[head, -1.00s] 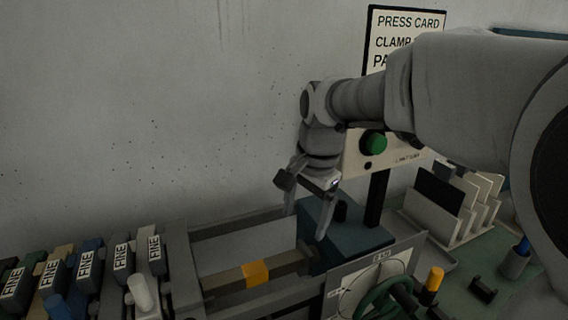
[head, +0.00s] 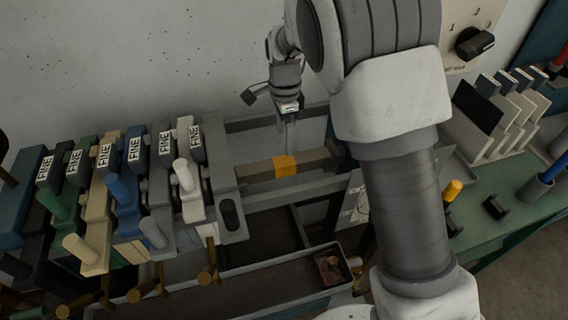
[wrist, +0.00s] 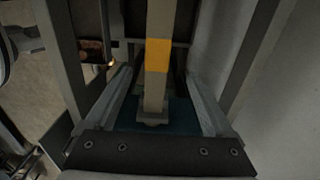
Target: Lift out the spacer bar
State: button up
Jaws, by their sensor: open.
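The spacer bar (head: 256,172) is a long grey-brown bar with a yellow-orange band (head: 284,166) around its middle. It lies in a grey frame by the wall, its right end partly behind my arm. In the wrist view the bar (wrist: 156,92) runs up the picture between the two fingers, with the band (wrist: 158,55) near the fingertips. My gripper (head: 288,140) points down over the bar close to the band. It also shows in the wrist view (wrist: 158,76), open, one finger each side of the bar, with gaps visible. Whether the tips reach below its top cannot be told.
Several coloured levers marked FINE (head: 135,150) stand left of the frame. A grey trough (head: 270,290) with a small brown block (head: 330,268) runs in front. White upright cards (head: 495,115) and a green bench (head: 500,230) are at right. The wall (head: 120,60) is close behind.

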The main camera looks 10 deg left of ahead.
aim_at(284, 160)
notch_tip(284, 160, down, 4)
jog(key=shift+f, duration=0.2)
jog(key=shift+s+f+p, duration=0.15)
jog(key=shift+f+p, duration=0.25)
jog(key=shift+f, duration=0.95)
jog(key=shift+s+f+p, duration=0.1)
jog(key=shift+f+p, duration=0.25)
jog(key=shift+f, duration=0.95)
grip_shut()
jog(key=shift+a+r, duration=0.1)
jog(key=shift+r, duration=0.05)
